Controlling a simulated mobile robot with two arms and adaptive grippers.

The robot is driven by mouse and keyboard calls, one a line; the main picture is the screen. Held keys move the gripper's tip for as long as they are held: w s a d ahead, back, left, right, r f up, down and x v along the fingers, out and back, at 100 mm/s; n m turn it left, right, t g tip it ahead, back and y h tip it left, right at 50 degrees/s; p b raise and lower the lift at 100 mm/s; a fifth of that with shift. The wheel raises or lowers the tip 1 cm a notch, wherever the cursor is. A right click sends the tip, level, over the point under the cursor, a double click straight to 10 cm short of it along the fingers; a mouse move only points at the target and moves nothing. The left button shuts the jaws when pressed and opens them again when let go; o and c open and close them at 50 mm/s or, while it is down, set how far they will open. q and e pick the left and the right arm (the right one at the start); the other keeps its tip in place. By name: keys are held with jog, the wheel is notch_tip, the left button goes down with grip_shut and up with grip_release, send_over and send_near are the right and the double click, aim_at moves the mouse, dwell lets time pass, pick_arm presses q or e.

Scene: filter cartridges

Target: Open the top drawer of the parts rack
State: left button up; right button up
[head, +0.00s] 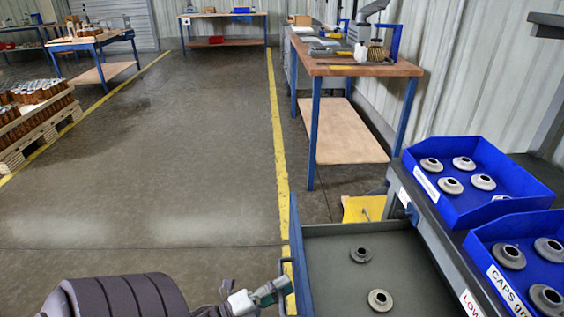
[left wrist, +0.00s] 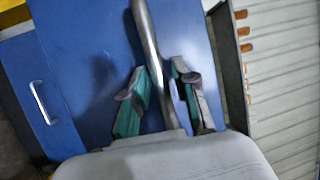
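The top drawer (head: 335,245) of the parts rack (head: 440,235) stands pulled out, its grey tray showing two round metal caps inside. Its blue front (head: 301,265) faces left and carries a metal bar handle (head: 284,268). My left gripper (head: 283,287) is at this handle. A second handle (left wrist: 40,102) shows on a neighbouring blue front. My right gripper is out of view.
Blue bins of metal caps (head: 470,205) stand on top of the rack. A workbench (head: 350,62) with tools is beyond it. A pallet of orange-brown cartridges (head: 35,120) is at the left. The floor (head: 150,170) left of the drawer is clear.

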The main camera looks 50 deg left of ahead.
pick_arm(q)
jog(key=shift+o, duration=0.2)
jog(key=v, duration=1.2)
dwell(0.4)
